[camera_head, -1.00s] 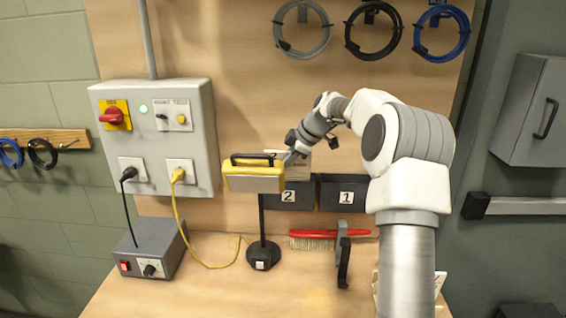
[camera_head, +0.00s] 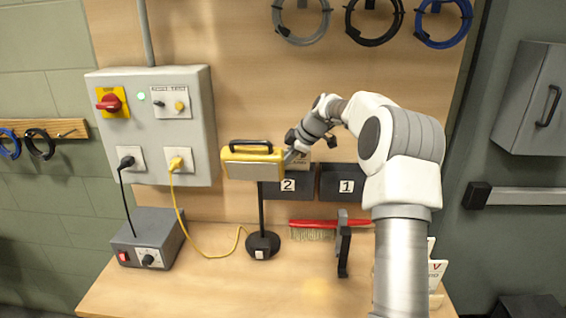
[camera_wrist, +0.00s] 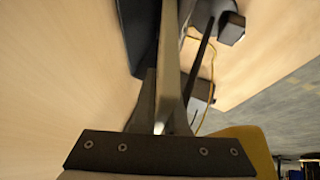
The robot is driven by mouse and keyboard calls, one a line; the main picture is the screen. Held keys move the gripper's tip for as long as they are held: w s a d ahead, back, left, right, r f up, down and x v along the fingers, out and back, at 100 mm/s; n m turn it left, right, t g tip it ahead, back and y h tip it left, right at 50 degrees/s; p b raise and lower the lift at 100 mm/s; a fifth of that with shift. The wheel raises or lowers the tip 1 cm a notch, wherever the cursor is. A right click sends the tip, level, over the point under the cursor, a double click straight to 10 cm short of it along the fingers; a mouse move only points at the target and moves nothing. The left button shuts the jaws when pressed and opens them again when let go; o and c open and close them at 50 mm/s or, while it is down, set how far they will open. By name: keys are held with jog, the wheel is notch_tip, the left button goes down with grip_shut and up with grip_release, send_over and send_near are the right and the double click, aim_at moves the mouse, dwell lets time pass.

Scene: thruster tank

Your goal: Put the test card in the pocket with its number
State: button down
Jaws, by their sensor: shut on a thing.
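A pale test card (camera_head: 303,156) shows in part in the head view, just above a dark pocket numbered 2 (camera_head: 272,193). My gripper (camera_head: 291,156) is shut on it. I cannot tell whether its lower edge is inside the pocket, and its number is not readable. In the wrist view the card (camera_wrist: 170,70) is a thin, nearly edge-on strip rising from between my fingers (camera_wrist: 160,125). A second dark pocket, numbered 1 (camera_head: 329,184), is to the right of pocket 2.
A yellow lamp (camera_head: 238,160) on a black stand (camera_head: 262,243) is in front of pocket 2's left side and hides part of this area. A red brush (camera_head: 312,223) and a dark upright holder (camera_head: 343,250) stand below the pockets. Other cards (camera_head: 437,272) show beside my arm.

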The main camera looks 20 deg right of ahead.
jog(key=c, duration=0.9)
grip_release()
jog(key=shift+f, duration=0.15)
jog(key=shift+o, duration=0.2)
jog(key=v, duration=1.7)
jog(key=shift+b, duration=0.35)
jog(key=shift+s, duration=0.15)
